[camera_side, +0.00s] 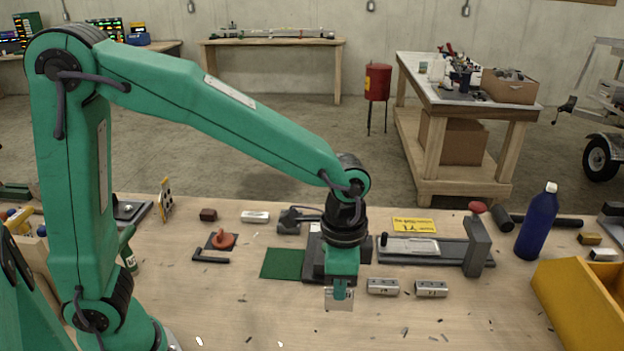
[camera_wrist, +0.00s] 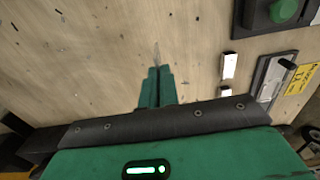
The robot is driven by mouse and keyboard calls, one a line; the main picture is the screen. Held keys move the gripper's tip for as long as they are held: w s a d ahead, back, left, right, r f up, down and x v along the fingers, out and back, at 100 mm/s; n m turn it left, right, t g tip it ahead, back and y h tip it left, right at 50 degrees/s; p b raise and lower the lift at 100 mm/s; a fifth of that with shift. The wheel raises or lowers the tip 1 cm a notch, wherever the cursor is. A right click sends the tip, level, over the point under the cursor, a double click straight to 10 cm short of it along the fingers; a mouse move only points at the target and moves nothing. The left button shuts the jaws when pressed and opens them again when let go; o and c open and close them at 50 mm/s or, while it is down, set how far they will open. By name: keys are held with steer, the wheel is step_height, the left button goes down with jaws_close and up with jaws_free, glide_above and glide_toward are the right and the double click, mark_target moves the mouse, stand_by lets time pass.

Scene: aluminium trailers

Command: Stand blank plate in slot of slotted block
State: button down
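My gripper (camera_side: 340,287) points down over the front middle of the bench, with its fingers shut on a thin grey blank plate (camera_side: 338,301). In the wrist view the closed green fingers (camera_wrist: 157,86) hold the plate (camera_wrist: 156,53), seen nearly edge-on. In the side view the plate hangs upright below the fingertips. Two small silver blocks lie just right of the gripper: a nearer one (camera_side: 383,287) and a farther one (camera_side: 431,289). They also show in the wrist view, one above (camera_wrist: 229,65) the other. I cannot make out which is the slotted block, or its slot.
A green mat (camera_side: 282,264) lies left of my gripper. Behind the silver blocks is a long dark fixture (camera_side: 474,247) with a red knob, and a yellow card (camera_side: 414,225). A blue bottle (camera_side: 538,222) and yellow bin (camera_side: 585,300) stand right. The front bench is mostly clear.

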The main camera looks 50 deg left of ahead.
steer(key=shift+w+a+f, duration=1.35)
steer(key=shift+a+f, duration=0.05)
steer(key=shift+f, duration=0.45)
steer(key=shift+w+a+f, duration=1.3)
steer(key=shift+a+f, duration=0.15)
steer(key=shift+f, duration=0.35)
steer(key=shift+w+a+f, duration=1.35)
steer(key=shift+a+f, duration=0.05)
steer(key=shift+f, duration=0.45)
steer(key=shift+f, duration=0.15)
steer(key=c, duration=1.7)
jaws_free()
steer(key=shift+r, duration=6.2)
